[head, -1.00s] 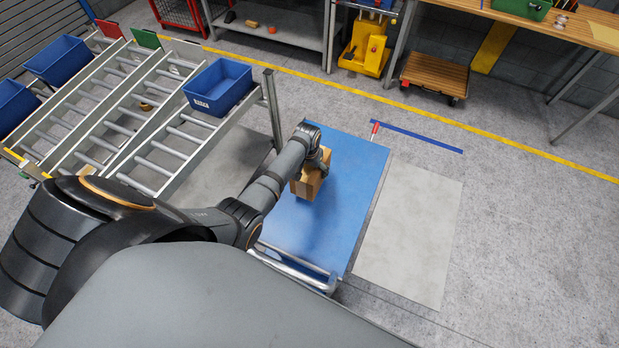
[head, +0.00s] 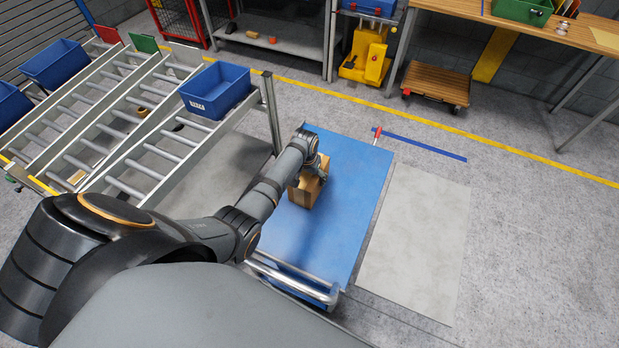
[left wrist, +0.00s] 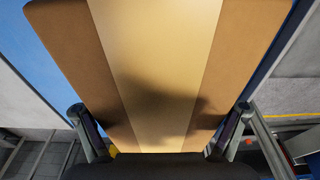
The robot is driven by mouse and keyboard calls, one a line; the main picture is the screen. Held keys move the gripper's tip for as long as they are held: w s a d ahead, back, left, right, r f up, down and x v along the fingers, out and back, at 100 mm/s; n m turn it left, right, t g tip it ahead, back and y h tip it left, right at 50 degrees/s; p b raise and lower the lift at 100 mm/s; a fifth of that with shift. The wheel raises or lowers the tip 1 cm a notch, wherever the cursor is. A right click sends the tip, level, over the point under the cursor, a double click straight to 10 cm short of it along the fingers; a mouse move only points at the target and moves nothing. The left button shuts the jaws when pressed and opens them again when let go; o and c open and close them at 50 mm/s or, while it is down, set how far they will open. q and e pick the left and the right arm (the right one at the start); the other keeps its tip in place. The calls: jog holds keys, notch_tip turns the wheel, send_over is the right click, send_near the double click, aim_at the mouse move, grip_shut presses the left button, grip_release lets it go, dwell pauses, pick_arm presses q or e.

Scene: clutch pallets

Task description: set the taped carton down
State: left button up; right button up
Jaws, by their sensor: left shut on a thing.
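The taped carton (head: 306,191) is a small brown box at the blue platform (head: 345,215) in the head view. My left gripper (head: 318,168) is shut on it, with my arm reaching in from the left and hiding part of the box. In the left wrist view the carton (left wrist: 70,45) fills the middle, with a wide pale tape strip down its face. The fingers of my left gripper (left wrist: 160,125) stand at either side of it. I cannot tell whether the carton touches the platform or hangs just above it. My right gripper is out of view.
A roller rack (head: 150,150) with a blue bin (head: 216,92) stands left of the platform. The platform has a metal handle (head: 290,278) at its near end. A pale floor patch (head: 415,240) lies clear to its right. A wooden dolly (head: 436,82) stands behind.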

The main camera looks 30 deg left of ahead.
pick_arm(q)
jog(key=o, duration=1.5)
jog(key=r, duration=0.4)
jog(key=s+r, duration=0.1)
jog(key=r, duration=0.7)
jog(key=shift+s, duration=0.4)
